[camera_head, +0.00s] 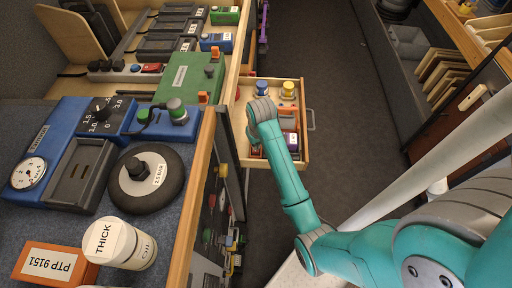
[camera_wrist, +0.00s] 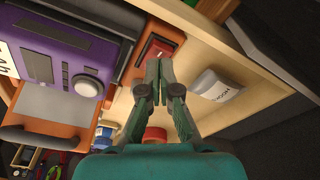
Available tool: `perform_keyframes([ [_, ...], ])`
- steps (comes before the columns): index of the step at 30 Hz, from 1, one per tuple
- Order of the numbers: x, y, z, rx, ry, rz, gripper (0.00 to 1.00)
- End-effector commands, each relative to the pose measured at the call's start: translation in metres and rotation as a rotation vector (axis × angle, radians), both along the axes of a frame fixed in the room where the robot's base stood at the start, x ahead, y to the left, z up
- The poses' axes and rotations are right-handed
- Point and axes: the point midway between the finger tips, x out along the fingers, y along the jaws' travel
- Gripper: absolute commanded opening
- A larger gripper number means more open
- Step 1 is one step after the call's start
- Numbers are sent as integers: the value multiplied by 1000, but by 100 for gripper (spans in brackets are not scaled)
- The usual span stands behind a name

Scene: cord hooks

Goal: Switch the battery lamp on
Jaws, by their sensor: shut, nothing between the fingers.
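An orange-brown body with a red rocker switch (camera_wrist: 161,48) lies inside the open drawer in the wrist view; it may be the battery lamp, but no name or lit part shows. My gripper (camera_wrist: 160,66) is shut and empty. Its fingertips are just below the red switch in the picture; I cannot tell whether they touch it. In the head view my wrist is over the drawer (camera_head: 302,150) and hides part of its contents, and the fingertips are hidden.
Blue (camera_head: 262,88) and yellow (camera_head: 288,88) items stand in the drawer's far end. A cluttered workbench (camera_head: 190,225) borders the drawer's left.

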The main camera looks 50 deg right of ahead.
Motion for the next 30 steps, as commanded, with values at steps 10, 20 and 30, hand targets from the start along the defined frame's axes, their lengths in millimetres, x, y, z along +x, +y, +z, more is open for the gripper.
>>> perform_keyframes([
  [10,0,0,-2,0,0,0,0],
  [20,0,0,-6,0,1,0,0],
  [30,0,0,-11,0,1,0,0],
])
